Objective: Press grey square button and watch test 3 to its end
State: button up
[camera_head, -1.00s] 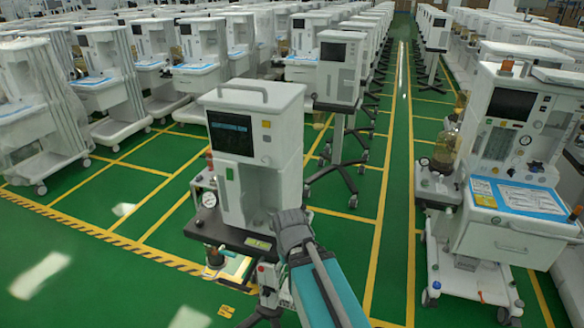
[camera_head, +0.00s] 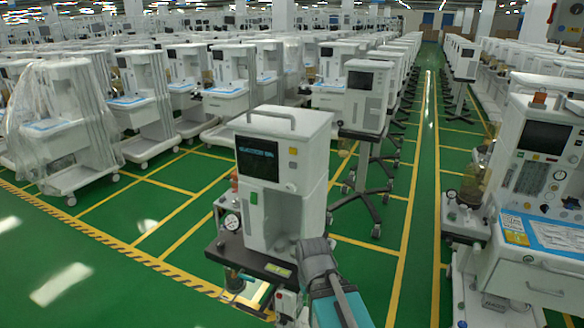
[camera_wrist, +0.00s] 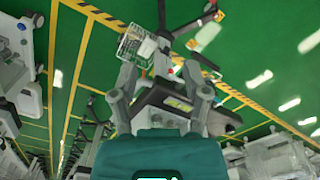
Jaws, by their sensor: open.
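The white anaesthesia unit (camera_head: 300,215) stands upright on its cart in front of me in the head view. Its dark screen (camera_head: 258,160) carries small blue text, too small to read. Right of the screen are a yellow button (camera_head: 293,151) and, below it, a small grey square button (camera_head: 293,165). My gripper (camera_head: 312,250) is at the unit's lower right front, well below these buttons. Whether it touches the unit cannot be told. In the wrist view my gripper (camera_wrist: 160,92) has its fingers apart, with nothing held between them; the buttons do not show there.
A pressure gauge (camera_head: 232,221) and dark shelf (camera_head: 250,258) sit at the unit's lower left. Another large cart (camera_head: 530,235) stands at the right. Rows of carts fill the back. Green floor (camera_head: 110,265) with yellow lines is clear at the left.

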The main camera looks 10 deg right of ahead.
grip_shut()
dwell(1.2)
